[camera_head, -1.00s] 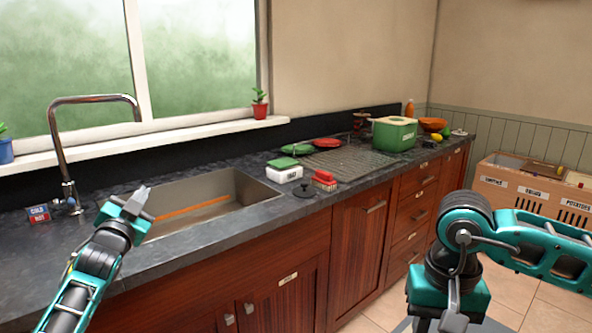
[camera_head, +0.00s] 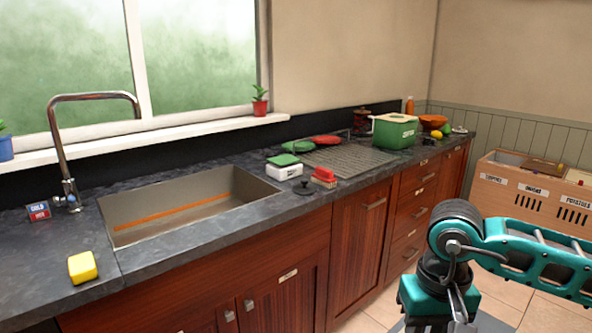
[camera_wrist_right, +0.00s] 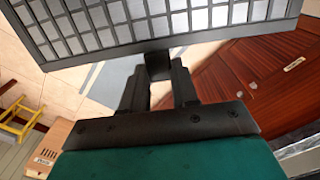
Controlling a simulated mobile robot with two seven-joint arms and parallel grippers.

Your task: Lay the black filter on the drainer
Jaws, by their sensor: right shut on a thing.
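The black filter (camera_wrist_right: 165,22) is a flat grey mesh panel in a dark frame, across the top of the right wrist view. My right gripper (camera_wrist_right: 160,70) is shut on a small dark tab at the filter's near edge. Part of the filter runs out of that view, and I cannot see it in the head view. The drainer (camera_head: 347,160) is a ridged dark rack on the counter, right of the sink; its top looks bare in the middle. My left gripper is not in view.
Around the drainer stand a green bin (camera_head: 395,132), a red brush (camera_head: 324,177), a white-and-green box (camera_head: 284,168), a black knobbed lid (camera_head: 304,188) and a red plate (camera_head: 327,140). The sink (camera_head: 180,205) is left of them. A yellow sponge (camera_head: 82,267) lies at the front left.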

